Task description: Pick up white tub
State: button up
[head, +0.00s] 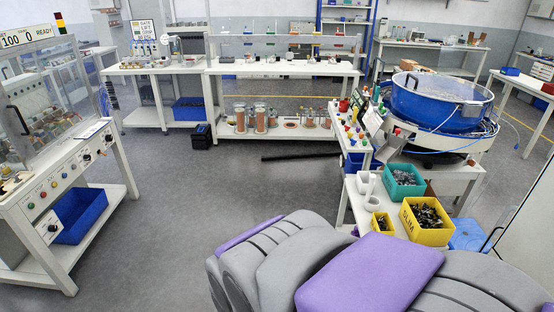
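A small white tub (372,204) stands on the near end of the white bench at right, just left of a yellow bin. Another white tub-like container (363,182) stands behind it, with a slim white upright piece against its right side. I cannot tell which of these the task means. My gripper is not in view.
The white bench (350,208) also bears a yellow bin (443,234), a green bin (420,190) and a small yellow box (390,228). A blue bowl feeder (440,112) stands behind. A machine bench (70,165) is at left.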

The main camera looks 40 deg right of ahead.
aim_at(362, 179)
jog(key=i+z, duration=0.25)
jog(key=i, duration=0.25)
jog(key=i+j+z, duration=0.1)
jog(key=i+z, duration=0.15)
jog(key=i, duration=0.3)
jog(key=i+j+z, duration=0.15)
jog(key=i+z, duration=0.15)
jog(key=i, duration=0.2)
jog(key=i+j+z, duration=0.25)
jog(key=i, duration=0.2)
jog(key=i+l+z, duration=0.1)
jog(key=i+z, duration=0.2)
jog(key=z, duration=0.2)
jog(key=i+z, duration=0.25)
jog(key=z, duration=0.25)
jog(key=i+j+z, duration=0.1)
jog(key=i+z, duration=0.2)
jog(key=z, duration=0.15)
jog(key=i+j+z, duration=0.25)
jog(key=z, duration=0.25)
jog(key=i+j+z, duration=0.3)
jog(key=k+l, duration=0.05)
jog(key=l, duration=0.05)
